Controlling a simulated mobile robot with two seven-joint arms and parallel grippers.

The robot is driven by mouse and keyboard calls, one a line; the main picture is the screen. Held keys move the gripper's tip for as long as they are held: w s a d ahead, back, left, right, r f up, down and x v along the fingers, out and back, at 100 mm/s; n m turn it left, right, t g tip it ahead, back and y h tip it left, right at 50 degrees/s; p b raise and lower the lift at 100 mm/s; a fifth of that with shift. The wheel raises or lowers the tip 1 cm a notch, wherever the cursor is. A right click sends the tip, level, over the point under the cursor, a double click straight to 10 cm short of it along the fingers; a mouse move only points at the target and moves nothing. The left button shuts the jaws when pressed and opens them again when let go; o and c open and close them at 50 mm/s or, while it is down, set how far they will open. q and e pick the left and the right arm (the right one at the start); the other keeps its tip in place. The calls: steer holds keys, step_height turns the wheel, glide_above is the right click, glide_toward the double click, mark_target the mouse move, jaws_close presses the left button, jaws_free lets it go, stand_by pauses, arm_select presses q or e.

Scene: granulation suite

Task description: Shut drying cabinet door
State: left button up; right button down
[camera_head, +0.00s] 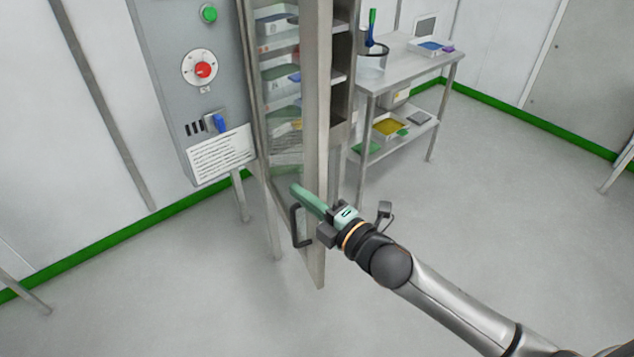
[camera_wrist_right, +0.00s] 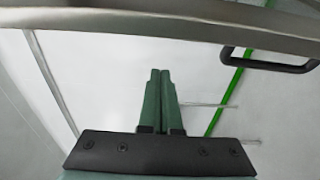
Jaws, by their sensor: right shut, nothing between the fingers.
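The drying cabinet door (camera_head: 315,150) is a tall glazed panel in a metal frame. It stands open, swung out from the cabinet (camera_head: 340,100), whose shelves show beside it. A black bar handle (camera_head: 297,228) sits low on the door; it also shows at upper right in the right wrist view (camera_wrist_right: 268,66). My right gripper (camera_head: 298,192) has its green fingers shut and empty, crossing the door frame in the picture just above the handle. In the right wrist view the fingers (camera_wrist_right: 160,78) point toward the metal frame bar (camera_wrist_right: 150,27). Contact cannot be told. My left gripper is out of view.
A grey control panel (camera_head: 170,75) with a red knob (camera_head: 203,70) and green button (camera_head: 209,13) stands left of the door. A steel table (camera_head: 410,68) with a lower shelf, trays and a pot is behind at right. Floor at right is clear.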

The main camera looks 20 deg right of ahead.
mark_target(318, 186)
steer(key=shift+w+d+p, duration=0.25)
steer(key=shift+w+d, duration=0.05)
steer(key=shift+d, duration=0.6)
steer(key=shift+w+d+p, duration=0.2)
steer(key=shift+w+d, duration=0.1)
steer(key=shift+d, duration=0.55)
steer(key=shift+d, duration=0.15)
